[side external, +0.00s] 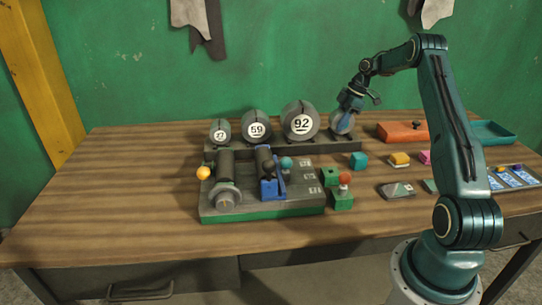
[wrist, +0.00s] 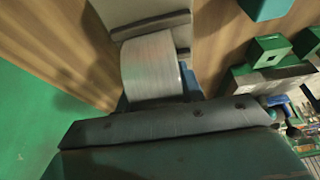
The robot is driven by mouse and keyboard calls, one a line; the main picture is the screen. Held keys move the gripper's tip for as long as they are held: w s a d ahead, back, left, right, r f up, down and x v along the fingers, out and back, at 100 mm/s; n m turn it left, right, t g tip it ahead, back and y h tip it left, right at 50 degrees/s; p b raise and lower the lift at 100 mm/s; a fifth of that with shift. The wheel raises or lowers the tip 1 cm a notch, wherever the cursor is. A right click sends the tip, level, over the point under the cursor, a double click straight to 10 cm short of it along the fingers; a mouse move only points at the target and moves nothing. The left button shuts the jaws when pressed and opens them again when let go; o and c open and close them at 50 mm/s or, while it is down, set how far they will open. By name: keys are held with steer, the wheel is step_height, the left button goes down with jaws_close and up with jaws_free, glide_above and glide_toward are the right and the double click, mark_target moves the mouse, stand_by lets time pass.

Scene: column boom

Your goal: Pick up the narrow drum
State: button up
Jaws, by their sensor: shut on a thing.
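The narrow drum (side external: 341,123) is a pale metal cylinder at the right end of the drum rack, apart from the drum marked 92. Its brushed side also shows in the wrist view (wrist: 151,66). My gripper (side external: 346,112) comes down on it from above and is shut on it. The drum is still at the rack; I cannot tell whether it touches its seat. No number shows on it, and its lower part is partly hidden.
Drums marked 27 (side external: 220,131), 59 (side external: 257,126) and 92 (side external: 301,121) stand on the grey rack (side external: 285,148). In front is a green-edged fixture (side external: 265,210) with knobs. Small blocks and an orange box (side external: 398,132) lie to the right. The table's left is clear.

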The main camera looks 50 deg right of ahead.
step_height(320, 180, up, 8)
steer(key=shift+w, duration=0.1)
steer(key=shift+r, duration=0.6)
steer(key=shift+r, duration=0.1)
stand_by(1.0)
